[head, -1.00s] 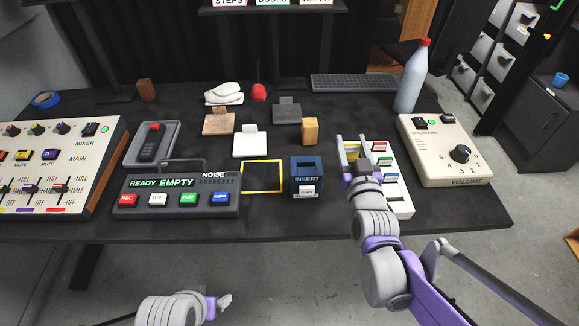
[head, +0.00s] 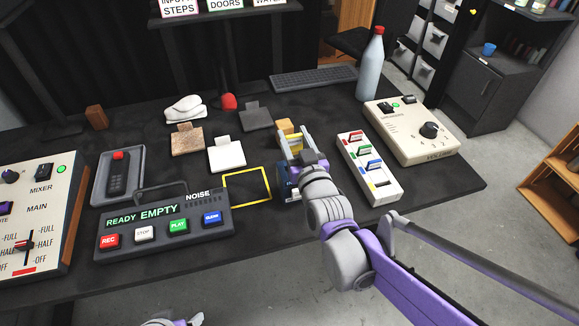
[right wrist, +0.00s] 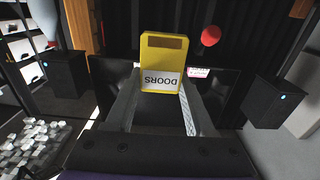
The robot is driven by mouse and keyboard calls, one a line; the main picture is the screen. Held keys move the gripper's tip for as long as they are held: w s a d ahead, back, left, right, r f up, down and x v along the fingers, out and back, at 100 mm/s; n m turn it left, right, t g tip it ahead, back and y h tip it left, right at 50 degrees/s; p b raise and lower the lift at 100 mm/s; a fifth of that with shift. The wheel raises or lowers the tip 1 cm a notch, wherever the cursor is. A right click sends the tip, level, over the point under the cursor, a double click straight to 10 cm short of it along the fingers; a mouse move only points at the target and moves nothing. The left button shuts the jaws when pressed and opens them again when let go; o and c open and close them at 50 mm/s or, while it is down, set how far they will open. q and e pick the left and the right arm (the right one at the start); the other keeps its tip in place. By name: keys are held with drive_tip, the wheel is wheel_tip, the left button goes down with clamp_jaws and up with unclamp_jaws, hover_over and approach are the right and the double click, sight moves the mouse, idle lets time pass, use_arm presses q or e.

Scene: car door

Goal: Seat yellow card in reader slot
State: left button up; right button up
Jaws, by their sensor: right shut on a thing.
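The yellow card (right wrist: 165,55), labelled DOORS, stands between the fingers of my right gripper (right wrist: 157,105) in the right wrist view. In the head view my right gripper (head: 296,146) is shut on this card (head: 296,138), over the blue reader box (head: 282,183). The gripper and wrist hide most of the reader, including its slot, so I cannot tell whether the card touches it. Only a sliver of my left gripper (head: 192,321) shows at the bottom edge, and its opening is unclear.
A white rack (head: 378,187) with red, green and blue cards stands right of the reader. A wooden block (head: 285,126) is close behind my right gripper. The console (head: 165,225) and a yellow outline (head: 247,204) lie left. The volume box (head: 410,140) and bottle (head: 371,70) are farther right.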

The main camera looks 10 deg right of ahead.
use_arm(q)
wheel_tip(320, 180, down, 4)
drive_tip(key=shift+w+r+b, duration=0.15)
drive_tip(key=shift+r+b, duration=0.1)
drive_tip(key=shift+b, duration=0.95)
use_arm(e)
wheel_tip(320, 180, down, 8)
drive_tip(key=shift+r, duration=0.2)
drive_tip(key=shift+f, duration=0.1)
drive_tip(key=o, duration=1.3)
use_arm(q)
drive_tip(key=shift+f, duration=0.1)
